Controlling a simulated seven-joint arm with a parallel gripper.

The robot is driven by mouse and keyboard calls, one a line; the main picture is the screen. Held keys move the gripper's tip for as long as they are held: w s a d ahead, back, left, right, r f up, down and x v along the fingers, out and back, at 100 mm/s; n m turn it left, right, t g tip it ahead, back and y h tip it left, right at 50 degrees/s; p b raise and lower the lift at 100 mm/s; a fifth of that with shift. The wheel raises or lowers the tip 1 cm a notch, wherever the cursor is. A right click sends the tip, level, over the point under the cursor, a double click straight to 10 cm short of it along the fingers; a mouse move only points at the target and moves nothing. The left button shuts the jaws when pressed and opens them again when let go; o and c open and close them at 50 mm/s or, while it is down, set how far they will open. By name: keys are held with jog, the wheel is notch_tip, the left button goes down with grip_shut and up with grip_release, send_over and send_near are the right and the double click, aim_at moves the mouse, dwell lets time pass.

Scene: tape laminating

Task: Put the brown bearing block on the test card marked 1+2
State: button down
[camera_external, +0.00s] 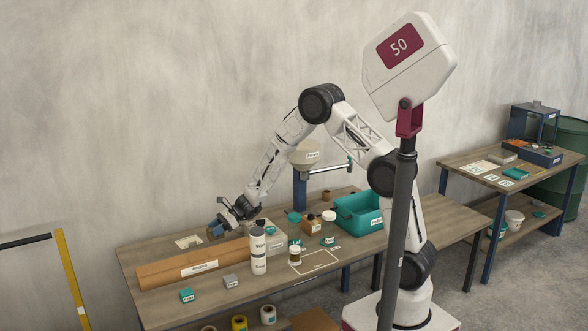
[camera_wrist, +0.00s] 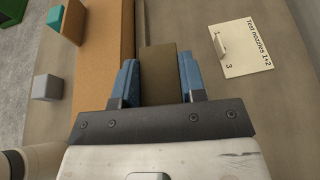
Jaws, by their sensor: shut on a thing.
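My gripper (camera_wrist: 159,75) has two blue fingers, one on each side of the brown bearing block (camera_wrist: 159,62), and is shut on it. In the external view my gripper (camera_external: 217,229) is low over the left end of the table, with the block mostly hidden at its tip. The test card (camera_wrist: 250,47) reads "Test nozzles 1+2" and lies flat to the right of the block in the wrist view. A small pale piece stands on it near the marks 1 and 3. The card (camera_external: 187,241) also shows in the external view, left of my gripper. The block is apart from the card.
A teal block (camera_external: 187,296) and a grey block (camera_external: 230,281) sit near the front edge. White bottles (camera_external: 258,252), jars and a teal bin (camera_external: 352,221) stand to the right.

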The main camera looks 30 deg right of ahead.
jog(key=shift+f, duration=0.65)
jog(key=shift+w, duration=0.1)
send_over(189, 240)
jog(key=s, duration=0.1)
jog(key=shift+s+a+f, duration=0.1)
jog(key=shift+a+f, duration=0.1)
jog(key=shift+f, duration=0.55)
jog(key=shift+f, duration=1.75)
jog(key=shift+f, duration=0.1)
jog(key=c, duration=0.7)
grip_release()
jog(key=shift+f, duration=0.1)
